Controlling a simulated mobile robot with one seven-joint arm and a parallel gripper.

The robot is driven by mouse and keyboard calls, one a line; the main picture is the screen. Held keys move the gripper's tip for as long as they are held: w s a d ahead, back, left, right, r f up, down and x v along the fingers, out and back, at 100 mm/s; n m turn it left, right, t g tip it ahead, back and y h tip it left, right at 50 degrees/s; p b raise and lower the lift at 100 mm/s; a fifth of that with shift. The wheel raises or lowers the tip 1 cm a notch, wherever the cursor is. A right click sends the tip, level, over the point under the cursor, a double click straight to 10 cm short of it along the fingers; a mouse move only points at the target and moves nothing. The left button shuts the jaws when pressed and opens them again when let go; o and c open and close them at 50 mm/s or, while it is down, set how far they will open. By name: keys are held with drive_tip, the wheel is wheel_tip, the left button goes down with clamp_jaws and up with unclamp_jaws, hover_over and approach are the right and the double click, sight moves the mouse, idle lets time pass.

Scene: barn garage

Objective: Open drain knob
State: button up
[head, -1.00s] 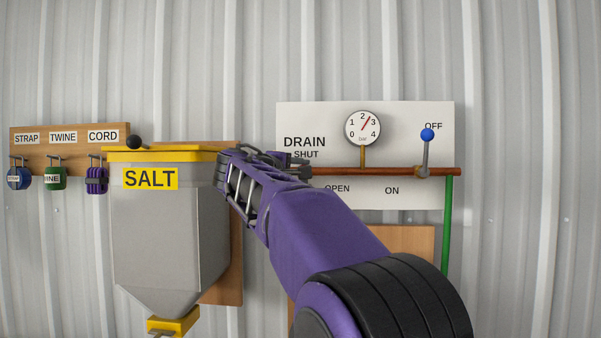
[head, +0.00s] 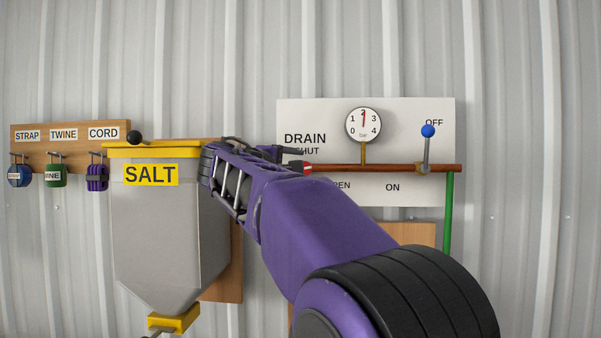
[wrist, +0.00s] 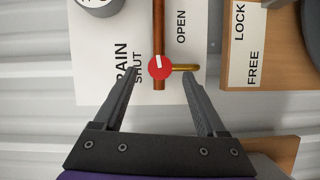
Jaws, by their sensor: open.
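The red drain knob (wrist: 159,66) sits at the end of a copper pipe (wrist: 159,22) in the wrist view, with a white mark pointing up along the pipe, between the SHUT and OPEN labels. It is partly visible in the head view (head: 307,168) beside my gripper (head: 296,158). In the wrist view my gripper (wrist: 160,74) is open, with one finger on each side of the knob and gaps visible. A brass spout (wrist: 186,68) runs from the knob past the right fingertip. The gauge (head: 363,124) needle points near 2.
A blue-tipped lever (head: 428,131) stands on the pipe's right, near OFF. The grey SALT hopper (head: 168,230) is left of and below my gripper. Labelled hooks on a board (head: 118,127) are at far left. A wooden LOCK/FREE panel (wrist: 238,78) lies right in the wrist view.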

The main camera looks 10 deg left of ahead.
drive_tip(key=b+v, duration=0.1)
drive_tip(key=v, duration=1.3)
drive_tip(key=shift+w, duration=0.1)
